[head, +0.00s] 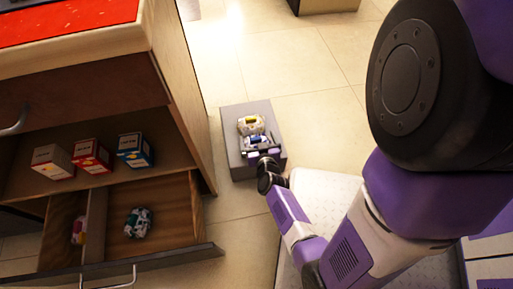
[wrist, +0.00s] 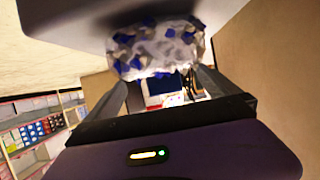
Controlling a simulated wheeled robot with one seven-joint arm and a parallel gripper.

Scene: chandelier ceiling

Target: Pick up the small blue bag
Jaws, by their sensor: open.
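The small blue bag, white with blue patches, lies on a low grey block (head: 233,145) in the head view, mostly behind my gripper (head: 263,151). In the wrist view the blue bag (wrist: 155,48) is at the top centre, against a grey surface. My gripper (wrist: 160,78) is open there, with a finger on each side of the bag's lower edge. I cannot tell whether the fingers touch it.
A whitish bag with yellow and red marks (head: 251,124) lies just behind on the block. An open drawer (head: 178,205) on the left holds a white-green bag (head: 139,222) and a red-yellow one (head: 79,231). Several small boxes (head: 92,156) stand on the shelf above.

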